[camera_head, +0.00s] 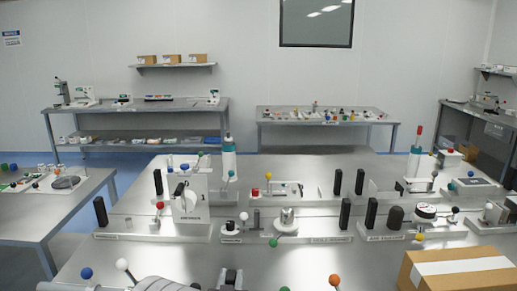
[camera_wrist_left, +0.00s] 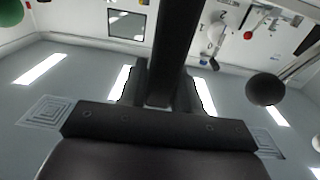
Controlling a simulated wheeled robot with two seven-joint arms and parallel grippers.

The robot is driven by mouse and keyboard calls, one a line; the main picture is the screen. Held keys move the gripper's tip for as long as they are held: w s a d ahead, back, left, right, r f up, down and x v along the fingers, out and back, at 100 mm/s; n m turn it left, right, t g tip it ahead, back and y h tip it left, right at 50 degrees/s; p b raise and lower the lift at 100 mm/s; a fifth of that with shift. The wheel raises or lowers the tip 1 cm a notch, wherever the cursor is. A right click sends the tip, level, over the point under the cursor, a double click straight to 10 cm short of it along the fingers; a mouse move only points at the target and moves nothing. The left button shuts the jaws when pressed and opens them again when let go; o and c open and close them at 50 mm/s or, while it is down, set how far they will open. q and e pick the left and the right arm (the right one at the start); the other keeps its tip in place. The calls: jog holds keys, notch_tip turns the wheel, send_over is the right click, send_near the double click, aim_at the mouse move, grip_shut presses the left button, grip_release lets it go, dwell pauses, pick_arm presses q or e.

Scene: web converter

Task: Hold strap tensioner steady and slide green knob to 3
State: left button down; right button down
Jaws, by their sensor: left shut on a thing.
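My left gripper (camera_head: 232,279) shows at the bottom edge of the head view, low over the near part of the bench. In the left wrist view its black fingers (camera_wrist_left: 160,88) are shut on a dark bar (camera_wrist_left: 176,40). The bar's lower part is hidden between the fingers. A green knob (camera_head: 273,243) stands at the front of the middle station; another green knob (camera_head: 285,289) is cut off by the bottom edge. A green ball also shows in the left wrist view (camera_wrist_left: 9,12). I cannot tell which fixture is the strap tensioner, nor read a 3. My right gripper is out of view.
An orange knob (camera_head: 334,280) and a cardboard box (camera_head: 456,268) are at the near right. A blue knob (camera_head: 86,273) and a white knob (camera_head: 122,264) are at the near left. Several fixtures with black posts (camera_head: 345,213) line the bench. Bare metal lies between the rows.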

pick_arm(q)
jog(key=shift+r, duration=0.1)
jog(key=shift+s+f+b, duration=0.1)
jog(key=shift+f+b, duration=0.25)
jog(key=shift+b, duration=0.05)
